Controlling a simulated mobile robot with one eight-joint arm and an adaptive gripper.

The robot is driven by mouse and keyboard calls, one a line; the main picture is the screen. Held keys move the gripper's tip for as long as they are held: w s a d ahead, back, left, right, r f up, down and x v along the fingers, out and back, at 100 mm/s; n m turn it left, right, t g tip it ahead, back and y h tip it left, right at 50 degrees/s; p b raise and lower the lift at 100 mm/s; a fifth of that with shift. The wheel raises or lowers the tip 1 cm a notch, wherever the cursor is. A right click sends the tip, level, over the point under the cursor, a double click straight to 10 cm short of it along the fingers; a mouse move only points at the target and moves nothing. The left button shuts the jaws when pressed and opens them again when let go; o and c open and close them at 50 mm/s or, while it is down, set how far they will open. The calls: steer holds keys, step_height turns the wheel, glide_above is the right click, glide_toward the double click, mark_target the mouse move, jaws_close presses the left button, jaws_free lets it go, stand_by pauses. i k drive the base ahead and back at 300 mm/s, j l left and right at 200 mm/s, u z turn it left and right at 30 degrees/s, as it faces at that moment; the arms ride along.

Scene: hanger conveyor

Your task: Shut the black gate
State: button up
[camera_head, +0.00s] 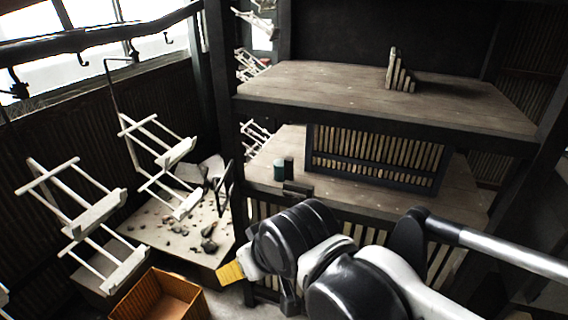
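A black-framed panel with pale upright slats (375,158) stands on the lower shelf at the centre right. A smaller dark open frame (224,186) stands upright at the right edge of the stone-strewn platform. I cannot tell for sure which one is the black gate, or how far it is open. My arm reaches in from the lower right. My gripper (236,270) is at its end, left of the shelf's front and apart from both frames. A yellow ridged piece shows at its tip; I cannot tell whether it is held. The fingers are not clear.
White hanging racks (80,212) hang from a dark overhead rail (100,37) at the left. A platform with loose stones (165,232) lies behind an orange open box (168,296). A dark green cup (279,170) stands on the lower shelf. A stepped wooden piece (398,74) is on the upper shelf.

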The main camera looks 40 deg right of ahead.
mark_target(222, 178)
steer(key=i+j+z, duration=0.1)
steer(key=z, duration=0.25)
steer(key=i+l+z, duration=0.1)
steer(key=i, duration=0.3)
steer(key=i+l+z, duration=0.15)
steer(key=i, duration=0.2)
